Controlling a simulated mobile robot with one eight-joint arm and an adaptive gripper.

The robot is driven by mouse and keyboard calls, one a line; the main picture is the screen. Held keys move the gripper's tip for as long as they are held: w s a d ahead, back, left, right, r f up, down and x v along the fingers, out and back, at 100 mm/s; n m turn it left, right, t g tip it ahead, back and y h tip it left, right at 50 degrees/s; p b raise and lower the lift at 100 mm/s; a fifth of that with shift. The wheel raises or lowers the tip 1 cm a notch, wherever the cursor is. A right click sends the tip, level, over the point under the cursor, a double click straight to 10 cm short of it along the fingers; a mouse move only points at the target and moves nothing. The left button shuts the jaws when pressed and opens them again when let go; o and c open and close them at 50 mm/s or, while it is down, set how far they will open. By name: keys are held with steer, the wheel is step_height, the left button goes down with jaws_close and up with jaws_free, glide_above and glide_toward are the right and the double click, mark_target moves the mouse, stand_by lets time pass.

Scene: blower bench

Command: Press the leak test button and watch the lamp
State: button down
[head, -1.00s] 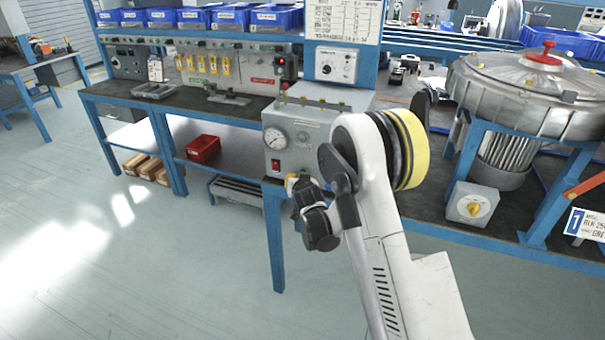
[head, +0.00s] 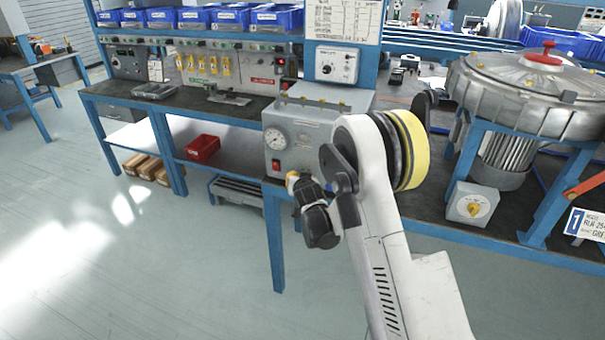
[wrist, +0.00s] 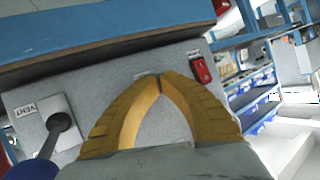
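The grey test box (head: 300,128) stands at the bench's front edge, with a round white gauge (head: 275,138) and a red rocker switch (head: 276,165) on its front. The switch also shows in the wrist view (wrist: 201,70), right of my fingertips. My gripper (wrist: 160,76) is shut with nothing between its yellow fingers; their tips meet close to the grey panel. I cannot tell whether they touch it. In the head view my wrist hides most of the gripper. I cannot make out a labelled leak test button; the fingers may cover it. No lamp on this box is clearly visible.
A lever marked VENT (wrist: 60,122) sticks out of the panel left of my fingers. A red bin (head: 203,148) is on the lower shelf. A large blower (head: 540,95) stands right of my arm. The floor at left is clear.

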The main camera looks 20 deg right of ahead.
stand_by(0.4)
steer(key=shift+s+a, duration=0.45)
steer(key=shift+s, duration=0.15)
steer(key=s+a, duration=0.1)
steer(key=s, duration=0.1)
steer(key=s+a, duration=0.2)
stand_by(0.3)
